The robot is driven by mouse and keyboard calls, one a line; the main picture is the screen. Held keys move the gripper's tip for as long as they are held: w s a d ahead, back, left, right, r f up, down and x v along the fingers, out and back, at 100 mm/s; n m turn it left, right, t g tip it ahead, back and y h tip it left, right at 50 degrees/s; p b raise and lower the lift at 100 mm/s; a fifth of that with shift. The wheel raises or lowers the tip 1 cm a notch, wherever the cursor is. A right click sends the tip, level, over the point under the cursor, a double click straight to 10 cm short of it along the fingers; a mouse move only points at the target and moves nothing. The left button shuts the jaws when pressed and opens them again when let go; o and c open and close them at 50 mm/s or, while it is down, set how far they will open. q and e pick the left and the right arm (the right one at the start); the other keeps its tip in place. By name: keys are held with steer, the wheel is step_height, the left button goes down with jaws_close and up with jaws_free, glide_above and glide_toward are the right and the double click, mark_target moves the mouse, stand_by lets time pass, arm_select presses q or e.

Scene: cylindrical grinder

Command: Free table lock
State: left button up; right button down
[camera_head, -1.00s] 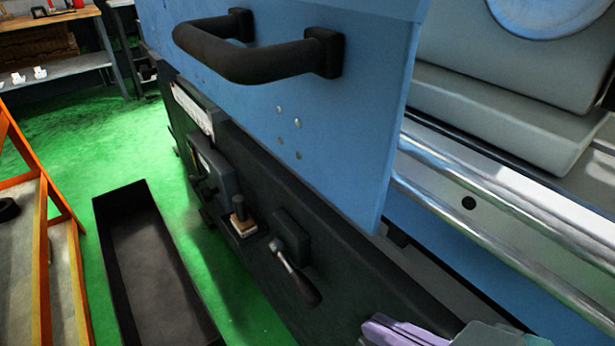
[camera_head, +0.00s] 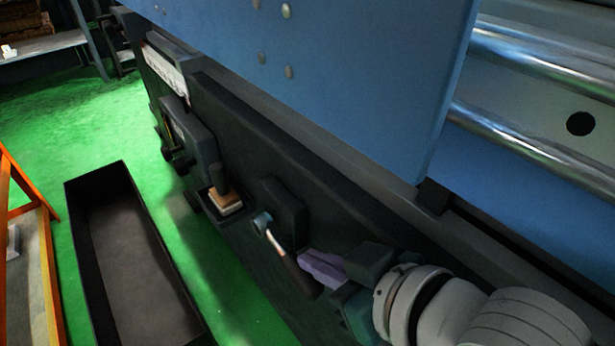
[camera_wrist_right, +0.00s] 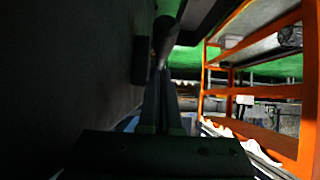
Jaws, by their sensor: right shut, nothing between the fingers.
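A lever (camera_head: 286,255) with a metal arm and dark grip sticks out from a dark mount on the front of the grinder, angled down to the right. I take it for the table lock. My right gripper (camera_head: 322,268), with purple fingers, is shut and empty right beside the lever's grip. I cannot tell whether they touch. In the right wrist view the closed fingers (camera_wrist_right: 161,85) point toward a dark rod (camera_wrist_right: 165,38), probably that grip. My left gripper is out of view.
The blue door panel (camera_head: 350,80) of the grinder hangs above my right arm. A small knob on a pale block (camera_head: 226,200) sits left of the lever. A long dark open bin (camera_head: 130,250) stands on the green floor (camera_head: 90,130). An orange rack (camera_head: 40,270) is at far left.

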mark_target(308, 275)
steer(key=shift+w+a+f+b, duration=0.15)
steer(key=shift+f+b, duration=0.2)
steer(key=shift+f, duration=0.85)
steer(key=shift+f+b, duration=0.4)
steer(key=shift+f, duration=0.4)
